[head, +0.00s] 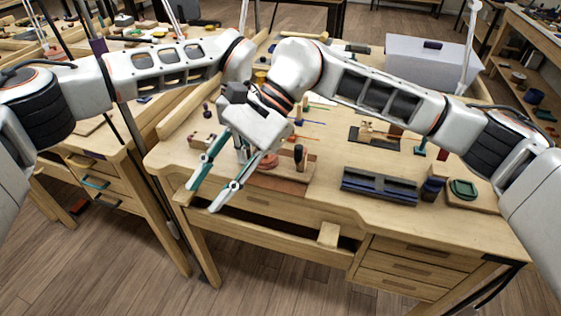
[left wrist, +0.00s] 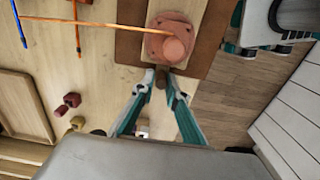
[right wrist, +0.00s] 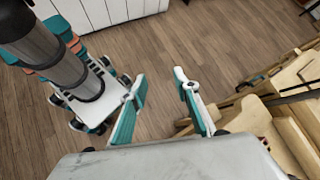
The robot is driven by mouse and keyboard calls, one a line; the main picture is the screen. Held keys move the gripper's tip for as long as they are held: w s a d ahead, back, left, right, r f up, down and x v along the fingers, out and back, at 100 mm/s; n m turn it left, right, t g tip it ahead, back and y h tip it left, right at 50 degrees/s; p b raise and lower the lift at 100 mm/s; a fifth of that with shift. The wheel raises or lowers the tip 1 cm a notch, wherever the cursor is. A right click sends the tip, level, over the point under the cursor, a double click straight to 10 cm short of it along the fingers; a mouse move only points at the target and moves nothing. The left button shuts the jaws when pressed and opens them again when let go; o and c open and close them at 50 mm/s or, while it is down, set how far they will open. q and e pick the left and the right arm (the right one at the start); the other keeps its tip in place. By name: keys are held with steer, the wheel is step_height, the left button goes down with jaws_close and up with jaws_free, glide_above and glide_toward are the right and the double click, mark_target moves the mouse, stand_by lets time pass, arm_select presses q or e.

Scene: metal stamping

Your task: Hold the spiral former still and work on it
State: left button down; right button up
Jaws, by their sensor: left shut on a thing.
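The spiral former appears in the left wrist view as a reddish body with a round disc (left wrist: 172,42), on a brown mat at the workbench edge. In the head view its reddish part (head: 268,161) is partly hidden behind my right gripper. My left gripper (left wrist: 161,76) is shut on a small dark brown handle at the near side of the former. My left gripper is largely hidden in the head view. My right gripper (head: 202,198) is open and empty, hanging beyond the bench's front edge. In the right wrist view its spread fingers (right wrist: 160,77) are over the floor.
A dark upright handle (head: 299,156) stands right of the former. A blue-grey block (head: 379,186) and a green ring-shaped item (head: 463,189) lie further right. Long orange rods (left wrist: 100,23) and small reddish pieces (left wrist: 68,101) lie left of the mat. A grey box (head: 430,62) stands at the back.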

steer(key=w+d+r+n+t+h, duration=0.2)
steer(key=w+d+t+h, duration=0.15)
steer(key=w+d, duration=0.4)
step_height(320, 180, up, 5)
steer(key=t+h, duration=0.2)
steer(key=h, duration=0.3)
glide_above(299, 146)
steer(key=shift+r+n+y, duration=0.1)
steer(key=shift+n+y, duration=0.15)
steer(key=shift+n, duration=0.05)
steer(key=shift+f, duration=4.4)
jaws_close()
